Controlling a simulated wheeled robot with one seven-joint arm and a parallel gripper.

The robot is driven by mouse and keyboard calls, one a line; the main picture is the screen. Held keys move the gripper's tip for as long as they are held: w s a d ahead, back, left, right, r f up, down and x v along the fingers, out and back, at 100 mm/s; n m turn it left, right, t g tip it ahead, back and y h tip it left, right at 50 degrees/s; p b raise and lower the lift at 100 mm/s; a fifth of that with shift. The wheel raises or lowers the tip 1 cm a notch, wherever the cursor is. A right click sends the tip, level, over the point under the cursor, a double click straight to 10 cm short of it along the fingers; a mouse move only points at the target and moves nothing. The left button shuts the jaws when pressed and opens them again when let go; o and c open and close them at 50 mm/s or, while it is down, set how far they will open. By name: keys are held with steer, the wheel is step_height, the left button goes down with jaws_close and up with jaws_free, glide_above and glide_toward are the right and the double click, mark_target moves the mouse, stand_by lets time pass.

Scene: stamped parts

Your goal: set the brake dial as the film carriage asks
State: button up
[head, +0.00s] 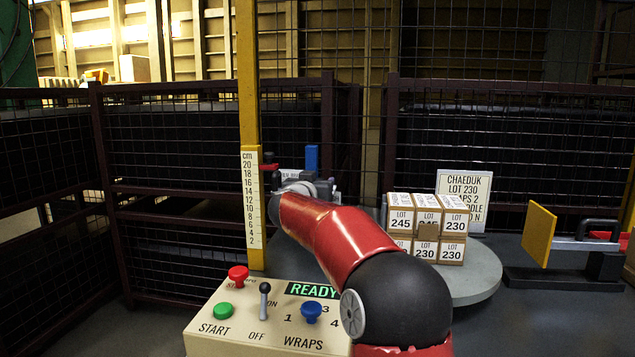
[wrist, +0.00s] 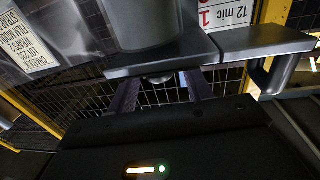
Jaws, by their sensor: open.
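The film carriage (head: 312,160) shows in the head view beside the yellow mast, with a blue upright part and a red pointer (head: 268,167) against the cm scale. My arm's end covers most of it. In the wrist view a grey cylinder (wrist: 145,22) stands over a dark plate (wrist: 160,55), and a card (wrist: 228,13) shows "12 mic" and a red mark. My gripper (wrist: 160,88) is open below the plate, its fingers apart. A small rounded grey part (wrist: 158,78) shows between them; I cannot tell whether it is the brake dial. No dial setting is readable.
Boxes (head: 427,222) marked LOT 245 and LOT 230 stand on a round grey turntable (head: 475,280), before a CHAEDUK sign (head: 465,190). A control box (head: 250,335) shows READY, buttons, a lever and a blue WRAPS knob (head: 311,310). Mesh fencing (head: 200,150) stands behind.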

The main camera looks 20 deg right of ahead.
steer(key=shift+w+d, duration=0.2)
steer(key=shift+w, duration=0.05)
steer(key=c, duration=0.9)
steer(key=shift+c, duration=0.2)
steer(key=shift+s+y, duration=0.1)
steer(key=shift+y, duration=0.2)
